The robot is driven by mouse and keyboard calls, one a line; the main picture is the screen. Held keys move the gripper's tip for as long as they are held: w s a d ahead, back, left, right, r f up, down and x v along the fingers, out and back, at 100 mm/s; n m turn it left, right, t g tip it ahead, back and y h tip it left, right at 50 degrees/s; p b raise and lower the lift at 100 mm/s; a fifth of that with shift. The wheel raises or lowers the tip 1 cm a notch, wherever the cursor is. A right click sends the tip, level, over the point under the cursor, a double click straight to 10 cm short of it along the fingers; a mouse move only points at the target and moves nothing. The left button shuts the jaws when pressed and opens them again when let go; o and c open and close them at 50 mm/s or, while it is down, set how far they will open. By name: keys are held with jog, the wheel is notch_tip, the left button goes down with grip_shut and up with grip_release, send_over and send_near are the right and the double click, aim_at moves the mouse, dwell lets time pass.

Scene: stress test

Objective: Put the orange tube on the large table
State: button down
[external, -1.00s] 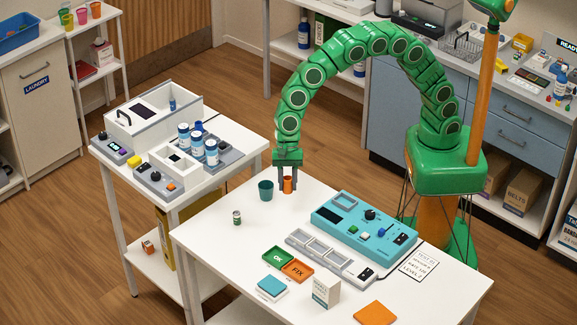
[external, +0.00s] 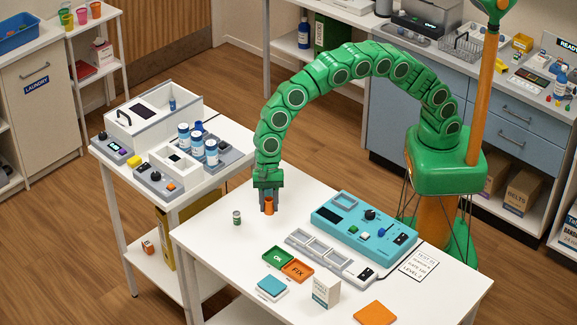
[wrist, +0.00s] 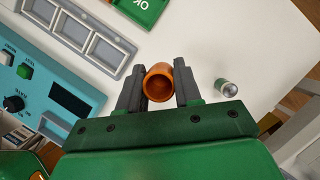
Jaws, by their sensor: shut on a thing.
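My gripper (external: 268,204) is shut on the orange tube (external: 269,208) over the back left part of the large white table (external: 215,245). In the wrist view, the tube (wrist: 159,88) sits between the two dark fingers, its round opening towards the camera. I cannot tell whether its far end touches the tabletop.
A small green-and-silver can (external: 237,218) stands left of my gripper. A teal panel (external: 340,222), a grey slotted tray (external: 325,252), and green (external: 278,257) and orange (external: 298,270) trays lie to the right and in front. The left front tabletop is clear.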

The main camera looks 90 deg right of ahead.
jog(key=shift+w+a+f, duration=0.5)
jog(key=shift+w+f, duration=0.35)
jog(key=shift+f, duration=0.2)
jog(key=shift+w+a+f, duration=0.5)
jog(key=shift+w+f, duration=0.3)
jog(key=shift+f, duration=0.25)
jog(key=shift+w+a+f, duration=0.5)
jog(key=shift+w+f, duration=0.35)
jog(key=shift+f, duration=0.2)
jog(key=shift+w+f, duration=0.1)
jog(key=shift+f, duration=1.45)
jog(key=shift+f, duration=0.1)
jog(key=c, duration=0.8)
grip_release()
